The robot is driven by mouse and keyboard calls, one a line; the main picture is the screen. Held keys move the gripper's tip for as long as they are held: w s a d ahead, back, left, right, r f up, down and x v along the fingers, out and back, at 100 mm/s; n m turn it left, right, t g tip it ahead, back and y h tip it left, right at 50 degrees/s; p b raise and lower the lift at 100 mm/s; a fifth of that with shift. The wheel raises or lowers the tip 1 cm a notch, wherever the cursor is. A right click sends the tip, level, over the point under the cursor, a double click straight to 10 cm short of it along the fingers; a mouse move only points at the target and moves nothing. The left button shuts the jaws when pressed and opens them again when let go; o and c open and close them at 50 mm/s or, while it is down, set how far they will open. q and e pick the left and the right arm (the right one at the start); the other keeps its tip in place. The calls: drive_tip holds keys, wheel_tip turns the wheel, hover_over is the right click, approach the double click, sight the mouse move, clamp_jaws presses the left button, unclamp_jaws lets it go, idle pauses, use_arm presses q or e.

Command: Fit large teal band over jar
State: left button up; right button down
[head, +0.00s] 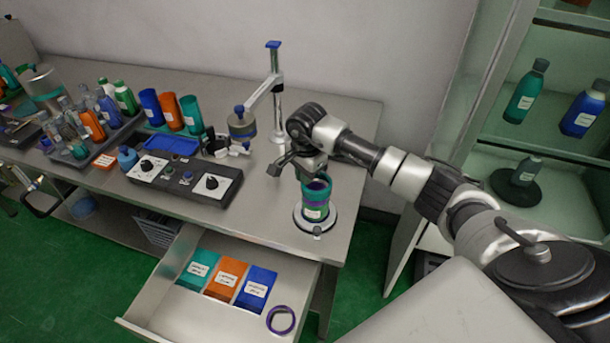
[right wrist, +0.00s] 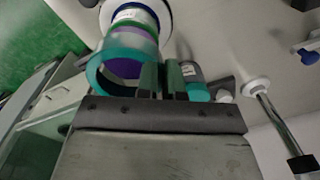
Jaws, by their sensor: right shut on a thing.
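The jar (head: 313,213), with a pale label, stands upright on a round white base near the bench's right end. The large teal band (head: 319,196) is at the jar's top, with purple showing inside its opening. My right gripper (head: 311,176) is shut on the band's wall from above. In the right wrist view the band (right wrist: 100,72) is an open ring beside the fingers (right wrist: 162,80), lined up with the jar and its label (right wrist: 136,14). I cannot tell how far it surrounds the jar. My left gripper is not in view.
An open drawer (head: 160,318) below holds teal, orange and blue packets (head: 228,279) and a purple ring (head: 281,320). A control box (head: 183,180), an arm stand (head: 277,90) and several bottles (head: 95,125) are to the left. A glass-shelf cabinet (head: 480,140) is at right.

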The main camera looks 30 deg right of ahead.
idle(0.5)
drive_tip(key=shift+f+b, duration=0.8)
drive_tip(key=shift+f, duration=0.1)
drive_tip(key=c, duration=0.7)
unclamp_jaws()
drive_tip(key=shift+r+p, duration=3.2)
drive_tip(key=shift+r, duration=2.4)
